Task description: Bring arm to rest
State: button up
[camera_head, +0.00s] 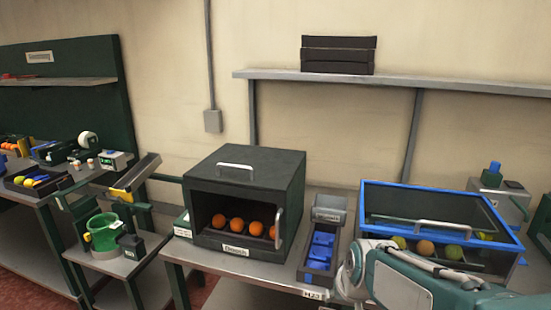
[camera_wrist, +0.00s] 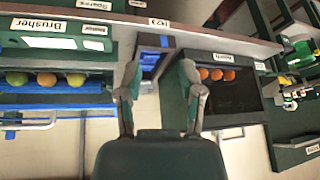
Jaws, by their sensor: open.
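My gripper (camera_wrist: 160,76) shows in the wrist view with its two fingers spread and nothing between them. That view is upside down, and the gripper hangs in front of the bench edge, between the dark box and the blue-framed case. My arm (camera_head: 405,283) reaches across the lower right of the head view. My gripper's fingers are not clearly visible there. The dark box (camera_head: 245,168) holds a row of several oranges (camera_head: 237,224); they also show in the wrist view (camera_wrist: 216,74).
The blue-rimmed case (camera_head: 440,192) with several green and orange fruits stands on the right, close behind my arm. A narrow tray of blue pieces (camera_head: 320,248) sits between box and case. A green bucket (camera_head: 103,232) stands on the left table. A wall shelf (camera_head: 420,83) runs above.

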jog(key=s+d+r, duration=0.1)
jog(key=s+r, duration=0.1)
jog(key=s, duration=0.6)
jog(key=s+d+r, duration=0.1)
jog(key=s+r, duration=0.1)
jog(key=s, duration=0.7)
jog(key=shift+r+h, duration=0.4)
jog(key=shift+o, duration=0.6)
jog(key=shift+d, duration=0.1)
